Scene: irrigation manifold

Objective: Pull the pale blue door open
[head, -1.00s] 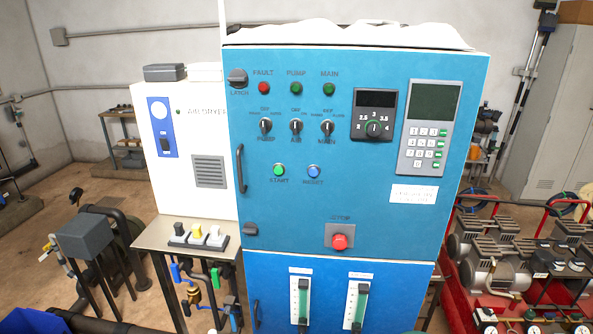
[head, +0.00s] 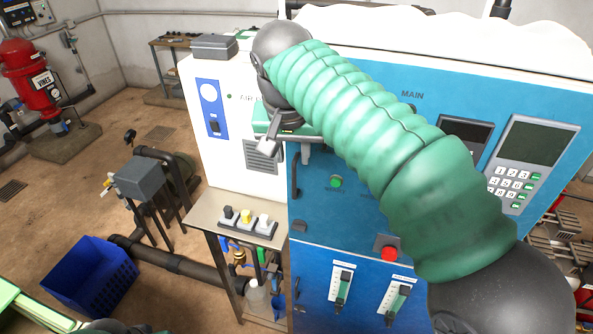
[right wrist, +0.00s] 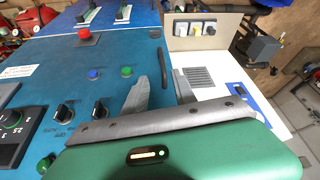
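The pale blue door (head: 350,222) is the upper front of the control cabinet and lies flush. Its dark upright handle (head: 295,178) is near its left edge; the handle also shows in the right wrist view (right wrist: 163,72). My right gripper (head: 284,155) is open and empty in front of the door's left edge, near the handle's upper end. In the right wrist view its two fingers (right wrist: 161,80) are apart, with the handle appearing in line with the gap. I cannot tell the remaining distance. My arm hides the door's upper left, including the latch knob. A green part of my left arm shows lower left, fingers unseen.
A white air dryer box (head: 205,150) stands left of the cabinet, above a metal side table (head: 210,213) with a switch block. The door carries a red stop button (head: 389,254). A lower blue panel has two flow gauges. A blue crate (head: 95,280) sits on the floor.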

